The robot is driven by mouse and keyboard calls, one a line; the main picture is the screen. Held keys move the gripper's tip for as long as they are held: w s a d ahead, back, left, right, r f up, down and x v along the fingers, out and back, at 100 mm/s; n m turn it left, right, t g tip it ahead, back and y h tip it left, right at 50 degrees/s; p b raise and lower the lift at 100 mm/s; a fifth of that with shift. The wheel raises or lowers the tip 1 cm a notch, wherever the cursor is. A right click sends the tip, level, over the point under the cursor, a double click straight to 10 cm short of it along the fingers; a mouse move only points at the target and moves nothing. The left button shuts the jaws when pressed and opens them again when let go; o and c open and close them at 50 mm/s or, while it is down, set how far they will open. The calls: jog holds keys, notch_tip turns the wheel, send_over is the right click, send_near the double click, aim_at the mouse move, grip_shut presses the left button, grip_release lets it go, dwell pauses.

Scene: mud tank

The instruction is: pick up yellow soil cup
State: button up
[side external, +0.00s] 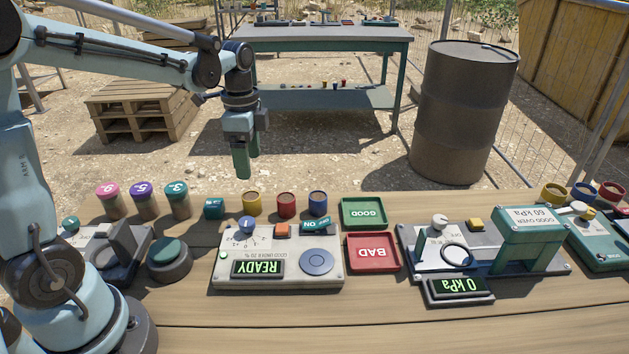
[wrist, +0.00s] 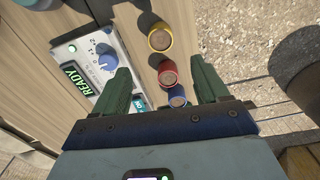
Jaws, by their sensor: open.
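The yellow soil cup (side external: 252,203) stands on the wooden bench in a row with a red cup (side external: 286,205) and a blue cup (side external: 318,203) to its right. In the wrist view the yellow cup (wrist: 160,38) is beyond the red cup (wrist: 168,74) and the blue cup (wrist: 177,97), with brown soil inside. My gripper (side external: 247,162) is open and empty, pointing down, above and behind the cup row. In the wrist view its green fingers (wrist: 163,88) are spread, with the red and blue cups showing between them and the yellow cup farther out.
A READY meter box (side external: 276,262) with a blue knob stands in front of the cups. Green GOOD (side external: 363,213) and red BAD (side external: 372,252) trays lie to the right. Several capped jars (side external: 143,200) stand left. A press device (side external: 485,245) is farther right.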

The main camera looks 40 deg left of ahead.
aim_at(252, 198)
notch_tip(252, 198, down, 6)
jog(key=shift+f, duration=0.25)
jog(key=shift+s+a+f, duration=0.1)
jog(key=shift+a+f, duration=0.05)
jog(key=shift+f, duration=1.2)
jog(key=shift+a+f, duration=0.1)
jog(key=shift+f, duration=1.2)
jog(key=shift+c, duration=0.5)
jog(key=c, duration=1.1)
jog(key=shift+o, duration=0.2)
jog(key=shift+r, duration=0.1)
